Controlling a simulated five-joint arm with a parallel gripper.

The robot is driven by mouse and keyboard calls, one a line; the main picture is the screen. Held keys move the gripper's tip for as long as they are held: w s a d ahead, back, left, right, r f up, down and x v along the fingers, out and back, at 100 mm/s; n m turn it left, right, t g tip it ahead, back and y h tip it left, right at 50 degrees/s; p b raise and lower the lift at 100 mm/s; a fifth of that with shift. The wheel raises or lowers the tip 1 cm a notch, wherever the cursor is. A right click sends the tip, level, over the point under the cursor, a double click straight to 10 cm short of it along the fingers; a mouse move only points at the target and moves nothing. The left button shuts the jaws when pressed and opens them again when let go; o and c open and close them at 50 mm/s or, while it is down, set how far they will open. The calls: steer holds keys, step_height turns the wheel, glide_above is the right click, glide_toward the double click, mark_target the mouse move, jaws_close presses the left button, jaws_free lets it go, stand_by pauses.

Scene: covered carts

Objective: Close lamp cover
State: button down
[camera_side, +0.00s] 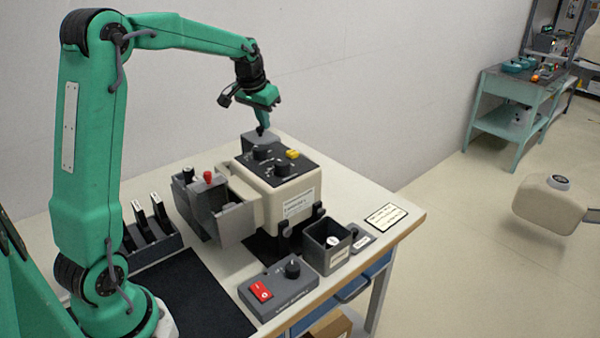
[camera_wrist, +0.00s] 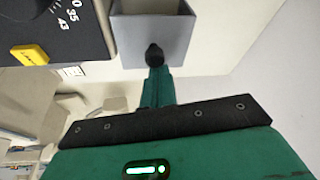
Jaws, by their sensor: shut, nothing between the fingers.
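A cream instrument (camera_side: 280,196) with a black dial panel (camera_side: 272,160) stands on the table. At its far end in the side view is a grey box-like part (camera_side: 247,138); the wrist view shows it as a grey open-topped box or flap (camera_wrist: 190,30) beside the panel. A grey open box-shaped part (camera_side: 238,218) sticks out of the instrument's left side. I cannot tell which of these is the lamp cover. My gripper (camera_side: 261,130) is shut and empty, pointing down at the far grey part. Its dark tip (camera_wrist: 154,55) overlaps that part's edge; contact is unclear.
A yellow tag (camera_side: 292,154) sits on the panel. A red-knobbed part (camera_side: 208,177) stands left of the instrument. A grey control box with a red switch (camera_side: 278,288) and a small dark open bin (camera_side: 327,246) stand in front. A tool rack (camera_side: 152,238) is at the left.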

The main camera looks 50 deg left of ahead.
mark_target(253, 134)
steer(key=s, duration=0.8)
steer(key=shift+s+f, duration=0.15)
steer(key=shift+w+a, duration=0.25)
steer(key=shift+w, duration=0.75)
steer(key=shift+w+a, duration=0.25)
steer(key=shift+w, duration=0.75)
steer(key=shift+w+r, duration=0.3)
steer(key=a+v, duration=0.1)
steer(key=v, duration=0.8)
steer(key=shift+s+d+r, duration=0.3)
steer(key=shift+s+r, duration=0.05)
steer(key=shift+r, duration=0.05)
steer(key=shift+d, duration=0.1)
